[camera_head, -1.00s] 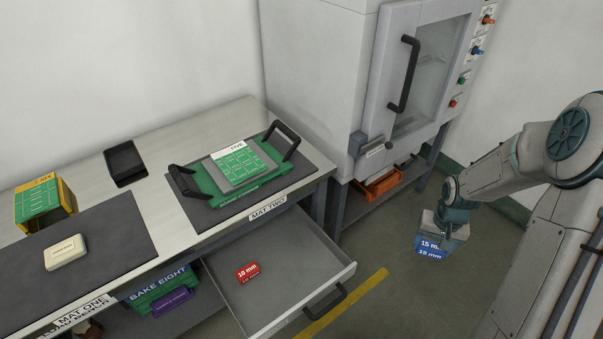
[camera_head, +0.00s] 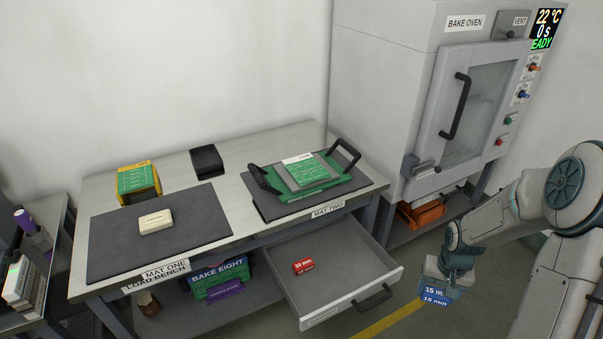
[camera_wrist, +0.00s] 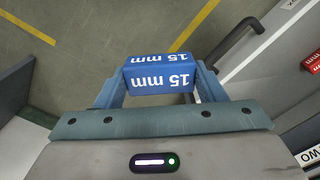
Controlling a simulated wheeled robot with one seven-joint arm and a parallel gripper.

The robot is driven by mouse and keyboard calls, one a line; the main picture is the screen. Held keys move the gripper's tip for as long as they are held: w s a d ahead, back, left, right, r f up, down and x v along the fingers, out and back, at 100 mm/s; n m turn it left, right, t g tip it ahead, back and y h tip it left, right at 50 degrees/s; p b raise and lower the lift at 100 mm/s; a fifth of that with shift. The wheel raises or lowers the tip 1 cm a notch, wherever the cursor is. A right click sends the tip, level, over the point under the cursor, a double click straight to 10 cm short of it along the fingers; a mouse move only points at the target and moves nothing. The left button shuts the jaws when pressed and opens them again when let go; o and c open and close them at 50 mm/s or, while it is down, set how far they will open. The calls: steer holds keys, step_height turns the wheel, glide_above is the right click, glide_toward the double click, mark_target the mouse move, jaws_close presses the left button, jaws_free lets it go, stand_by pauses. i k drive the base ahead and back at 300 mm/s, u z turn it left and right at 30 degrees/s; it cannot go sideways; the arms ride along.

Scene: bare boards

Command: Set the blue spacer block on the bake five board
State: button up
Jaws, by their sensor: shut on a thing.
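My gripper (camera_head: 449,266) is shut on the blue spacer block (camera_head: 436,293), marked 15 mm, at the lower right of the head view. In the wrist view the blue block (camera_wrist: 160,75) sits between both fingers, above the floor. A green board on a green carrier (camera_head: 315,203) with two black handles lies on mat two (camera_head: 266,214), with a grey plate and a green panel on top. Its white label is too small to read now; it read FIVE in the earlier view. The block is apart from it, to its right and nearer.
The drawer (camera_head: 345,264) below mat two is open and holds a red 10 mm block (camera_head: 303,267). The bake oven (camera_head: 461,113) stands at the right, door shut. Mat one (camera_head: 190,232) bears a cream block (camera_head: 155,221). A bake eight board (camera_head: 219,277) sits on the lower shelf.

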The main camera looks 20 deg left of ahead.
mark_target(307, 168)
steer(key=u, duration=0.95)
